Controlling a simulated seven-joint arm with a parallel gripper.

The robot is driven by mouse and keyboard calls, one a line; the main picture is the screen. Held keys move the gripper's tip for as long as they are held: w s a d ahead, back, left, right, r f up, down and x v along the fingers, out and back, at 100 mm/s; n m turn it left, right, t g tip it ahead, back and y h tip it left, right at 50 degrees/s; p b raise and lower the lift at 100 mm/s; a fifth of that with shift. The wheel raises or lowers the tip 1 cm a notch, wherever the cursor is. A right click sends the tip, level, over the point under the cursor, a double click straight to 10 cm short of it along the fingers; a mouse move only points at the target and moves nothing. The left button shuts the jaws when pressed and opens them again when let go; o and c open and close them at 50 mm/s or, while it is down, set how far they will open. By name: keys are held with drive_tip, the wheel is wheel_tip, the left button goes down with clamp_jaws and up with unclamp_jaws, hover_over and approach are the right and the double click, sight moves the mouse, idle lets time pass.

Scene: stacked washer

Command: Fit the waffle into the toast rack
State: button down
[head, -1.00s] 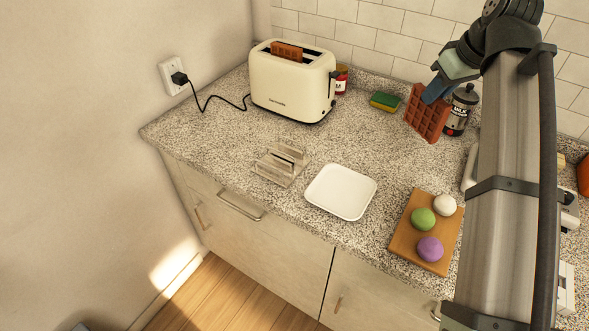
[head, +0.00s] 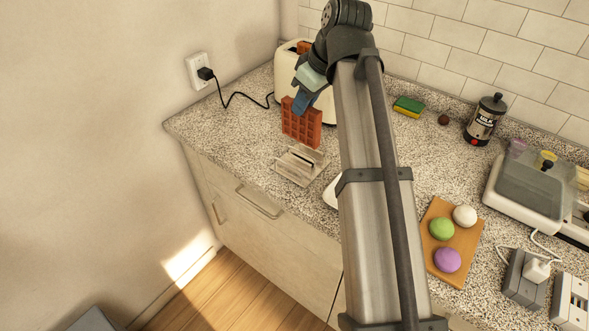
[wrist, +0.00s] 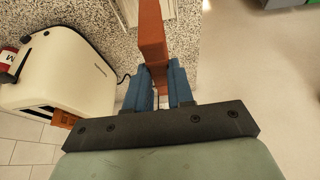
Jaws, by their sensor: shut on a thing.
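The brown-red grid waffle (head: 302,124) hangs upright from my gripper (head: 302,103), just behind the toast rack in the head view. In the wrist view, my gripper's blue fingers (wrist: 164,88) are shut on the top of the waffle (wrist: 151,35), which shows edge-on. The clear toast rack (head: 300,165) stands on the counter near its front edge, with upright dividers. In the wrist view, part of what looks like the rack (wrist: 128,10) shows beside the waffle's far end. The waffle looks above and apart from the rack, though the exact gap is hard to tell.
The cream toaster (head: 288,66) stands behind, partly hidden by my arm, with another waffle (wrist: 64,119) in its slot. The white plate (head: 331,192) is mostly hidden by my arm. A board (head: 437,262) with several balls lies right. Counter left of the rack is clear.

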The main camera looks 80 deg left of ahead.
sight(297, 138)
drive_tip(key=shift+s+f, duration=0.2)
drive_tip(key=shift+s, duration=0.55)
drive_tip(key=shift+f, duration=4.85)
drive_tip(key=shift+f, duration=0.15)
drive_tip(key=c, duration=1)
unclamp_jaws()
drive_tip(key=v, duration=1.2)
drive_tip(key=shift+a, duration=0.15)
